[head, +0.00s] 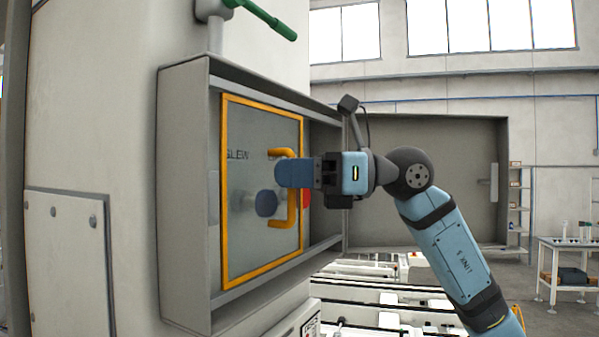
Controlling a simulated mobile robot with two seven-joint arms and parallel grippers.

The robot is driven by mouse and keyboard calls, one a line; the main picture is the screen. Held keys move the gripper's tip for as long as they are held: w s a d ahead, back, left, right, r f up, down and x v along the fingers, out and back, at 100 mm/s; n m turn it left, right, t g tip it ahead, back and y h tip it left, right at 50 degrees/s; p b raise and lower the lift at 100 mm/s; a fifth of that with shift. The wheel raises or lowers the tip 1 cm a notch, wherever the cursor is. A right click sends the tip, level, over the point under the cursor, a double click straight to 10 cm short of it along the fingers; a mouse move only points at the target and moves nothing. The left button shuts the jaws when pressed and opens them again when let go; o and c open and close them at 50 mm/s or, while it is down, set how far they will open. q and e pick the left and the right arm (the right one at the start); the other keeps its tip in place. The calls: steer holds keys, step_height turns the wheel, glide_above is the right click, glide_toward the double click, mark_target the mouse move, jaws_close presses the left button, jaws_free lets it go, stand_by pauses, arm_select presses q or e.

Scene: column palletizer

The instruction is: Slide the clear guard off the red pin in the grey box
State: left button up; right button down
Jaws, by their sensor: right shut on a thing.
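The grey box (182,200) is fixed to a pale column, its front open. The clear guard (245,240), a see-through panel with an orange frame, stands upright in the box's left and middle part. An orange handle (282,223) projects from its right half. My right gripper (290,173) is shut on the handle's upright bar, coming from the right. A small red part (306,198), probably the red pin, shows at the guard's right frame edge, partly hidden by the frame. My left gripper is not in view.
The box's grey door (425,180) stands open to the right, behind my right arm. A green lever (265,18) is above the box. A dark blue rounded shape (266,204) shows at the panel; I cannot tell its depth. A strip right of the guard is uncovered.

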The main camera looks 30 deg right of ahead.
steer(key=shift+a+f, duration=0.1)
steer(key=c, duration=1.5)
jaws_free()
steer(key=shift+o, duration=0.2)
steer(key=shift+s+a, duration=0.15)
steer(key=shift+s+d, duration=0.1)
steer(key=shift+d, duration=0.3)
steer(key=b+v, duration=0.4)
steer(key=v, duration=0.9)
